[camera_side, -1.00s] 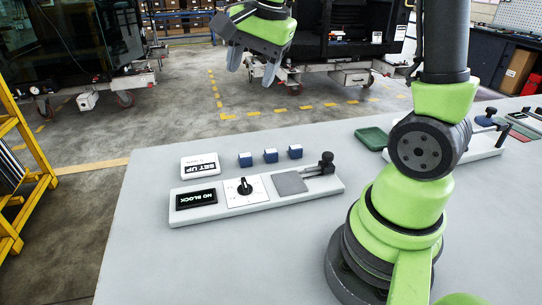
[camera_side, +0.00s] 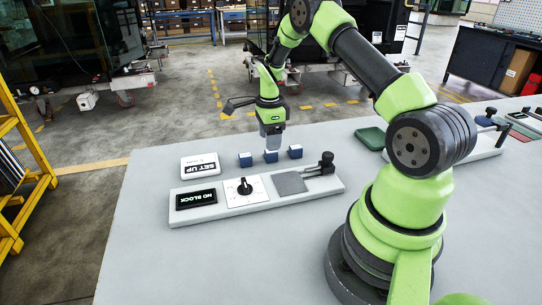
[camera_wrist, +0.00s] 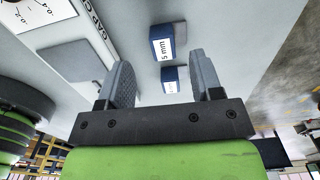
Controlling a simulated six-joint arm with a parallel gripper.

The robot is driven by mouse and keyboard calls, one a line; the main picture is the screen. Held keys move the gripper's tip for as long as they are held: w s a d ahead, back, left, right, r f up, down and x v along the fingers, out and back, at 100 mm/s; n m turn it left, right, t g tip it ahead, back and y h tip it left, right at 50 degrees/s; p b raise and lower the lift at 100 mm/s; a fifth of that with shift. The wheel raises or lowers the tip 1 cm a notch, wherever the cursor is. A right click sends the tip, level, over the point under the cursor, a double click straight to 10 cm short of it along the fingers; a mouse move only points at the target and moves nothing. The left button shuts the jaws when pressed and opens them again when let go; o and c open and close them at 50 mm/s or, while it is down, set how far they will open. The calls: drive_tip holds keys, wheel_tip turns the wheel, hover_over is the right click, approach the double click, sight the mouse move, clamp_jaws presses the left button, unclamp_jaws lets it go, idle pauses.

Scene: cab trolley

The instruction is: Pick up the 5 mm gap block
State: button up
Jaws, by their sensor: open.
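The 5 mm gap block (camera_wrist: 162,45), dark blue and white with "5 mm" lettering, shows in the wrist view ahead of and between the fingers. Another blue-and-white block (camera_wrist: 175,80) also shows between the fingers, nearer the gripper body. In the side view, a left block (camera_side: 245,159), a middle block (camera_side: 271,157) and a right block (camera_side: 295,151) stand in a row. Their lettering is too small to read there. My gripper (camera_side: 271,147) points down with its fingertips at or just above the middle block. It is open and empty in the wrist view (camera_wrist: 160,75).
A gauge board (camera_side: 220,208) lies in front of the blocks, with a NO BLOCK display, dial, grey pad and black-knobbed slide (camera_side: 327,160). A SET UP sign (camera_side: 200,165) stands left of the blocks. A green tray (camera_side: 371,138) lies to the right. The grey table (camera_side: 250,260) is clear in front.

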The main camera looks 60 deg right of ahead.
sight(270, 154)
wheel_tip(270, 154, down, 5)
drive_tip(key=shift+w+d+f, duration=0.1)
drive_tip(key=shift+c, duration=0.4)
drive_tip(key=c, duration=1)
